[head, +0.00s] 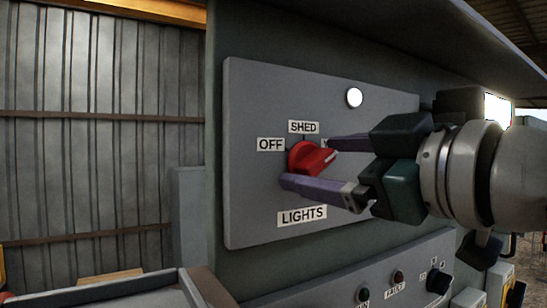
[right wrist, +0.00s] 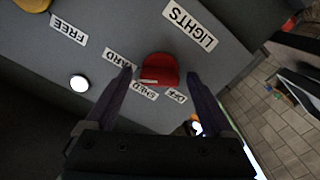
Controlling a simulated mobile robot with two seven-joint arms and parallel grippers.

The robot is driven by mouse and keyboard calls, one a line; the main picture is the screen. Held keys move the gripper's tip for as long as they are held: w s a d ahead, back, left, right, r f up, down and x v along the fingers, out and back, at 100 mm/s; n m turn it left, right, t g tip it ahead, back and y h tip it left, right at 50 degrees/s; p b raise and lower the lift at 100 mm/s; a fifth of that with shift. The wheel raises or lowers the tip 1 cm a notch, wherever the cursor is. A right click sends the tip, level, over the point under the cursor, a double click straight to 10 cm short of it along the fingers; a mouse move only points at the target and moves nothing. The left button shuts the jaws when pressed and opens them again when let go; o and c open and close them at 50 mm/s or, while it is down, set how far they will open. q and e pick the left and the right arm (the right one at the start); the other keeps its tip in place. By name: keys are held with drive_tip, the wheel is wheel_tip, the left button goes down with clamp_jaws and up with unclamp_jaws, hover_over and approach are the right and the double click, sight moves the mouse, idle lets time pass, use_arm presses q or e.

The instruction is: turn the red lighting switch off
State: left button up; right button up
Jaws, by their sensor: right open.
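The red lighting switch (head: 310,158) is a rotary knob on a grey upright panel (head: 255,105). Labels OFF (head: 271,144), SHED (head: 303,127) and LIGHTS (head: 302,216) surround it. The knob's white mark faces right, away from OFF. My right gripper (head: 307,163) is open, one finger above the knob and one below it. In the right wrist view the knob (right wrist: 160,68) lies between the spread fingertips (right wrist: 160,72), with a gap at both sides. A label ending in ARD (right wrist: 119,58) is partly covered by a finger. My left gripper is out of view.
A white round lamp (head: 354,97) sits above the knob, to the right. A lower panel (head: 410,270) carries smaller lamps and a black knob (head: 438,282). An overhang runs along the top.

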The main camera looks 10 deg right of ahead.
drive_tip(key=shift+c, duration=0.3)
drive_tip(key=c, duration=1.3)
